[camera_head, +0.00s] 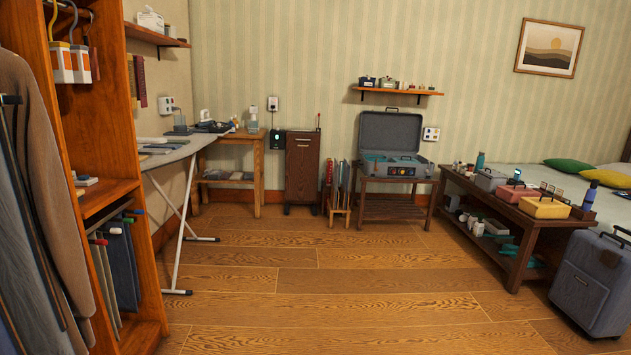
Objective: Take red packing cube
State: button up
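A small red cube-like case (515,192) with a dark handle sits on the top of the dark wooden bench (524,222) at the right. It stands between a grey case (490,179) and a yellow case (544,206). It looks like the red packing cube, but it is small and far in this view. My gripper is not in view.
A blue-grey suitcase (594,284) stands at the right front. An open suitcase (390,140) lies on a stand by the back wall. An ironing board (165,155) and an orange wooden wardrobe (143,220) are at the left. The middle floor (340,285) is clear.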

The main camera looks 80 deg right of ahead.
aim_at(510, 195)
jog(key=z, duration=3.8)
